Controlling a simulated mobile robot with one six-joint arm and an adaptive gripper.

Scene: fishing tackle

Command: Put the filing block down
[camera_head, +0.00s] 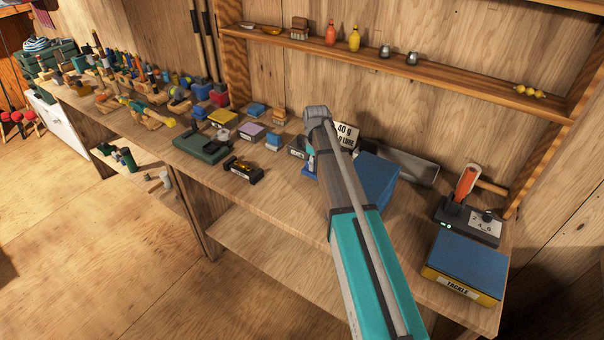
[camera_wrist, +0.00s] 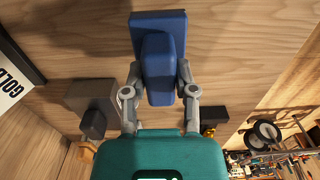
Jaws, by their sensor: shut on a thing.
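The filing block (camera_wrist: 157,55) is blue, with a flat plate and a thick raised grip. In the wrist view my gripper (camera_wrist: 158,78) is shut on its grip, one finger on each side. In the head view a small blue part of the block (camera_head: 308,169) shows at the bench, left of my arm; my arm hides the rest of it and most of my gripper. The block is over or on the wooden bench top (camera_head: 290,205); I cannot tell whether it touches.
A sign with "40 g" (camera_head: 346,134) and a large blue box (camera_head: 376,183) stand close to the right of my gripper. A black and yellow item (camera_head: 243,170) and a green tray (camera_head: 203,147) lie to the left. Bare wood shows at the bench front.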

